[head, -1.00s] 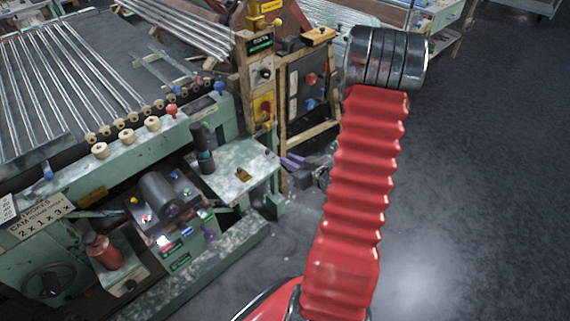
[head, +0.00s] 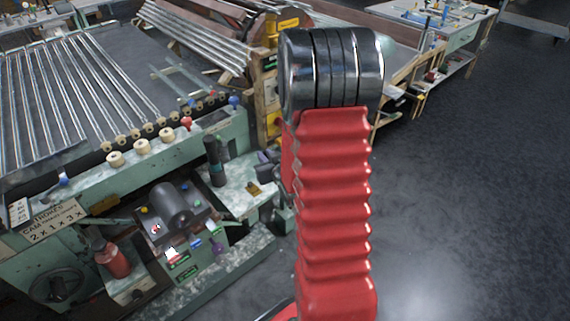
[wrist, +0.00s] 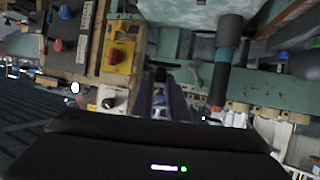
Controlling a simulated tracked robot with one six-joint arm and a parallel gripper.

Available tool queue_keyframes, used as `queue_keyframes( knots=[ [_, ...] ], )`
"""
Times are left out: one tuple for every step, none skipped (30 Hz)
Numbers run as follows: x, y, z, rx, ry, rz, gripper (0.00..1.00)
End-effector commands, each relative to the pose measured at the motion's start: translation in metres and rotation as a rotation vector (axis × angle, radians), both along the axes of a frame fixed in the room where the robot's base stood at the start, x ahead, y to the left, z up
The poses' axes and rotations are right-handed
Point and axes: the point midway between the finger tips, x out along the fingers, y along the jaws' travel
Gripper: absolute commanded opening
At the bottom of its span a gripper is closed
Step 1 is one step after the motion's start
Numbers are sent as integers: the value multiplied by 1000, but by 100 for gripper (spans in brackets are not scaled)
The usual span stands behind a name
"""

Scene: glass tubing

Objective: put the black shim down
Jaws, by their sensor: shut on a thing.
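My gripper (head: 266,163) shows in the head view as dark purple-grey fingers just beyond the right end of the pale green ledge, partly hidden behind my red arm. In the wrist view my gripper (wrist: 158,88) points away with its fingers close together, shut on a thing. A small dark piece at the fingertips, the black shim (wrist: 160,75) as far as I can tell, is hard to separate from the fingers. The head view does not show the shim clearly. The pale green ledge (head: 234,176) lies close left of the gripper; I cannot tell whether they touch.
A black and teal cylinder (head: 215,160) stands upright on the ledge, and also shows in the wrist view (wrist: 227,60). A small brass piece (head: 254,189) lies on the ledge. A red and yellow switch (wrist: 121,57) is left of the fingers. Open floor (head: 470,200) is at right.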

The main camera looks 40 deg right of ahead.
Motion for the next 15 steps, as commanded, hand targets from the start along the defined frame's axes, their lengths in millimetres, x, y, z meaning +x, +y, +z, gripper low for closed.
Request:
queue_keyframes(
  knots=[
    [9,15,8,-1,-4,13,0],
    [13,22,11,-1,-4,16,0],
    [18,32,15,0,-4,24,0],
    [22,41,19,0,-5,30,0],
    [26,48,22,1,-5,35,0],
    [30,59,26,3,-6,44,0],
    [34,68,29,4,-7,50,0],
    [37,77,32,5,-7,58,0],
    [41,88,36,7,-6,68,0],
    [44,97,40,8,-7,77,0],
    [47,107,43,10,-9,86,0],
    [51,119,47,12,-8,99,0],
    [53,129,51,13,-9,110,0],
    [55,139,54,15,-9,121,0],
    [58,152,58,16,-8,137,0]
  ],
)
